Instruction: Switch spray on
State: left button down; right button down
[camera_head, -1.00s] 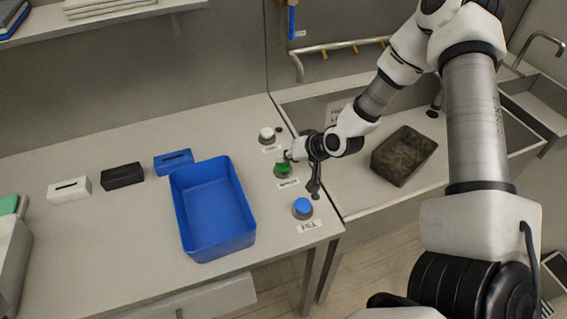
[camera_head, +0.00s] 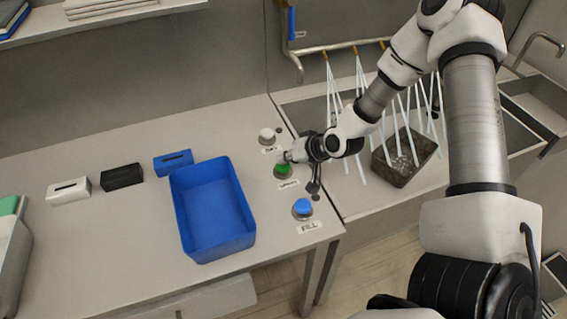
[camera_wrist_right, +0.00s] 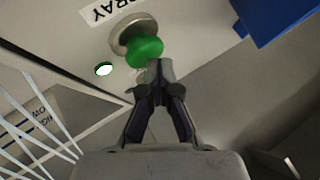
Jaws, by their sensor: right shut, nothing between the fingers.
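The green spray button (camera_head: 283,170) sits on the table near its right edge, beside a label that reads as SPRAY in the right wrist view. My right gripper (camera_head: 287,157) is shut and empty, with its fingertips at the green button. In the right wrist view the closed fingertips (camera_wrist_right: 160,66) meet the edge of the green button (camera_wrist_right: 146,50); whether they press it is hard to tell. White streams of spray (camera_head: 335,105) come down from the pipe with brass nozzles (camera_head: 340,47) over the sink area. My left gripper is out of view.
A white button (camera_head: 267,135) and a blue FILL button (camera_head: 302,207) flank the green one. A blue crate (camera_head: 246,243) stands to the left. A dirty grey-brown crate (camera_head: 428,150) lies under the spray. White, black and blue boxes stand further left.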

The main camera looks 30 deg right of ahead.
aim_at(285, 165)
notch_tip(285, 165, up, 6)
jog(key=p, duration=0.5)
jog(key=shift+r, duration=0.1)
